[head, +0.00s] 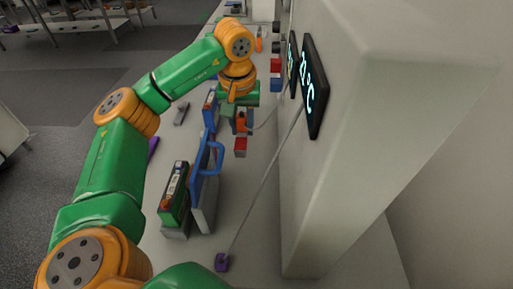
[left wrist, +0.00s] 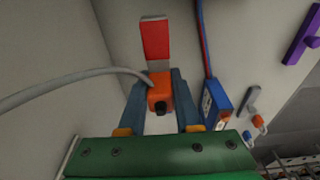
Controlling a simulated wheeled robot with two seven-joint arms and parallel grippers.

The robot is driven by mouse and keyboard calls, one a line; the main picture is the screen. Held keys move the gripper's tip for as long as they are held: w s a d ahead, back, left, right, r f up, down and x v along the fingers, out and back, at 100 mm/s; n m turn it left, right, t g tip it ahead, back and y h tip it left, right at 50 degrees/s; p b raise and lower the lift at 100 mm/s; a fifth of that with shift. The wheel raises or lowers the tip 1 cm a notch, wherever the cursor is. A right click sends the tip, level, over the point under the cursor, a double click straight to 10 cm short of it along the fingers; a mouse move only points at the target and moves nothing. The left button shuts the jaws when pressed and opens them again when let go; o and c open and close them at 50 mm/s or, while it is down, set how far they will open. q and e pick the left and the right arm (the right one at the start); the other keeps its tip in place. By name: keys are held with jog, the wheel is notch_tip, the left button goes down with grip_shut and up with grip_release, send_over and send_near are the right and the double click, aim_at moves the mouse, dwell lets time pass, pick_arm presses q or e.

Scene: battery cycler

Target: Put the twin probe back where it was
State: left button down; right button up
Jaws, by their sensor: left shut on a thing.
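My left gripper (head: 241,124) is shut on a small orange block with a dark round end, which looks like the twin probe (left wrist: 160,92). In the left wrist view the left gripper (left wrist: 158,105) has a blue-grey finger on each side of it. A grey cable (left wrist: 75,86) runs from the probe off to the left. A red block on a pale base (left wrist: 156,38) stands just beyond the probe; it also shows below the gripper in the head view (head: 240,146). Whether probe and block touch is unclear. My right gripper is not in view.
A green battery (head: 174,195), a blue-handled frame (head: 206,185) and a blue box (head: 210,110) stand along the bench. A tall pale cabinet with a dark display (head: 313,88) bounds the right. A thin line runs from it down to a purple piece (head: 222,262).

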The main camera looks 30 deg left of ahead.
aim_at(256, 156)
pick_arm(q)
jog(key=f, duration=0.1)
jog(key=w+d+f, duration=0.1)
jog(key=d+f, duration=0.1)
jog(key=shift+w+d, duration=0.1)
jog(key=shift+w, duration=0.2)
jog(key=f, duration=0.1)
jog(key=f+p, duration=0.1)
jog(key=f, duration=0.1)
jog(key=shift+s+d+f+p, duration=0.1)
jog(key=shift+d+f+p, duration=0.2)
jog(key=shift+p, duration=0.05)
jog(key=shift+f, duration=0.2)
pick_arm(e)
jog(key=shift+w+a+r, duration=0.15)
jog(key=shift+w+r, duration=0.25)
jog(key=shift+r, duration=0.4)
pick_arm(q)
jog(key=c, duration=1)
grip_release()
jog(key=shift+f, duration=0.15)
jog(key=shift+c, duration=0.2)
jog(key=o, duration=0.4)
jog(key=shift+o, duration=0.2)
jog(key=shift+r, duration=0.2)
notch_tip(256, 156, up, 12)
jog(key=s+d, duration=0.1)
jog(key=shift+s, duration=0.2)
